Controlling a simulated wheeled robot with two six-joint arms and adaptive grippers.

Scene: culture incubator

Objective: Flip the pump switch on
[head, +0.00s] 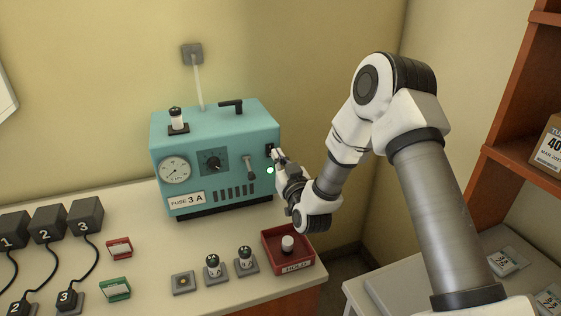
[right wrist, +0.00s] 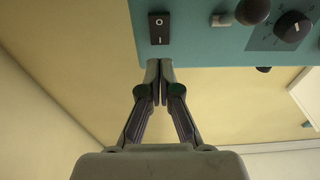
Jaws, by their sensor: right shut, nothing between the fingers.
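The teal pump box (head: 232,160) stands on the bench against the wall. Its black rocker switch (head: 269,149), marked O and I, is at the right end of the front panel; it shows clearly in the right wrist view (right wrist: 159,28). I cannot tell which side is pressed in. A small pale round lamp (head: 270,170) sits below it in the head view. My right gripper (head: 278,154) is shut and empty, its tips just beside the switch. In the right wrist view the fingertips (right wrist: 160,66) meet near the panel edge, a small gap from the switch. My left gripper is not in view.
The panel also has a gauge (head: 174,170), a dial (head: 213,162) and a lever (head: 249,168) near the switch. A red HOLD tray (head: 301,266) with a white-topped vial stands below my right arm. Small bottles on grey pads and numbered black blocks (head: 47,223) stand further left.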

